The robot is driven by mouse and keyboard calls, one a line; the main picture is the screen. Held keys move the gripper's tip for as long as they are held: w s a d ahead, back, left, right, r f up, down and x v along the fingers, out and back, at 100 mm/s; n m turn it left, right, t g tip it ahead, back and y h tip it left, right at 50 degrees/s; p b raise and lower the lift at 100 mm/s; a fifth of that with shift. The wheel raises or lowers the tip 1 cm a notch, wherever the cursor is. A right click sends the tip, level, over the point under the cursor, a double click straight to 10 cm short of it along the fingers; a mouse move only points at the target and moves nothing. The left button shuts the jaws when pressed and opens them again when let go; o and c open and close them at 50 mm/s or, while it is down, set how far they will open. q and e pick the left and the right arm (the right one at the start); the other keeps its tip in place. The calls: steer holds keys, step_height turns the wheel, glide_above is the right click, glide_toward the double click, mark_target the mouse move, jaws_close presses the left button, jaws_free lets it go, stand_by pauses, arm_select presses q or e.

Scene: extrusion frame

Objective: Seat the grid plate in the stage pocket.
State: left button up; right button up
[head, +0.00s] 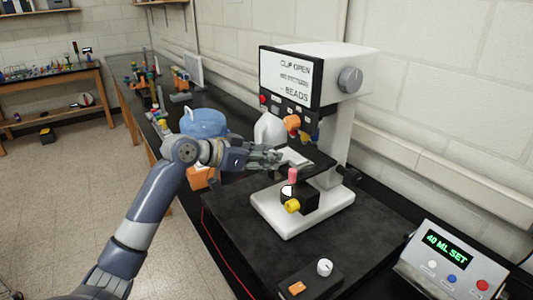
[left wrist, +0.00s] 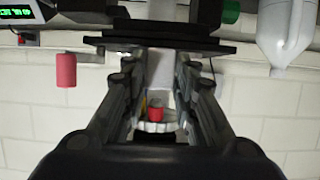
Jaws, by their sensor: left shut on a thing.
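The microscope-like instrument with a white base (head: 335,205) stands on the black bench. Its dark stage (head: 322,162) also shows across the top of the left wrist view (left wrist: 165,44). My left gripper (head: 277,158) is at the left side of the stage, shut on the pale grid plate (head: 295,156). The plate reaches from the fingertips over the stage, below the orange-tipped objective (head: 291,122). The fingers also show in the left wrist view (left wrist: 160,62), with a pale area between them. The pocket cannot be made out, nor whether the plate touches the stage. My right gripper is not in view.
A pink cylinder (head: 292,175) and a yellow knob (head: 292,206) are below the stage. A white bottle (head: 268,132) stands behind my gripper. A display box (head: 455,262) reads "40 ML SET". A small knob box (head: 312,280) is in front. The dark mat between has free room.

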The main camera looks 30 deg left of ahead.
arm_select(q)
steer(key=shift+f, duration=0.1)
steer(key=o, duration=1)
steer(key=b+v, duration=0.4)
steer(key=v, duration=0.8)
